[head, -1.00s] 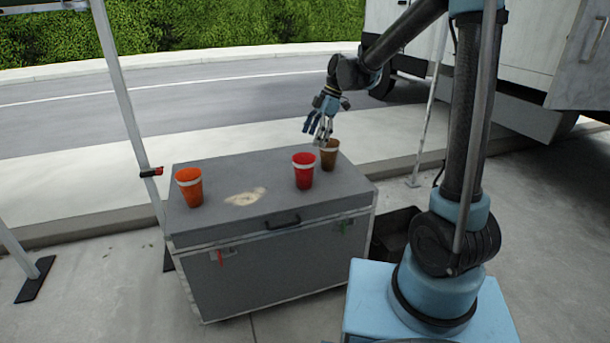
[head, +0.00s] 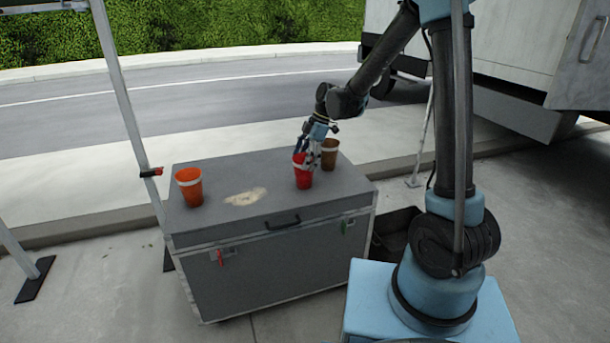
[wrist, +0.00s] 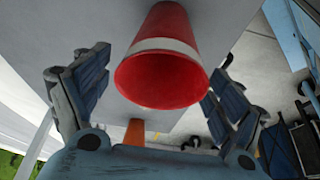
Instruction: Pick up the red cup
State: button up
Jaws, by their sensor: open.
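The red cup (head: 303,176) with a white band stands upright on the grey case (head: 215,222). In the head view my gripper (head: 308,155) is at the cup's upper part and covers some of its rim. In the wrist view the red cup (wrist: 166,62) has its open mouth toward the camera. My open gripper (wrist: 155,95) has one finger on each side of the cup, with gaps visible between the fingers and the cup. Whether a finger touches it is hard to tell in the head view.
A brown cup (head: 329,153) stands close behind and right of the red cup. An orange cup (head: 189,187) stands at the left of the case top, past a pale stain (head: 245,196). A metal pole (head: 125,95) rises left of the case.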

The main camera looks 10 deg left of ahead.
jog(key=shift+c, duration=0.2)
jog(key=c, duration=0.8)
jog(key=shift+r, duration=0.1)
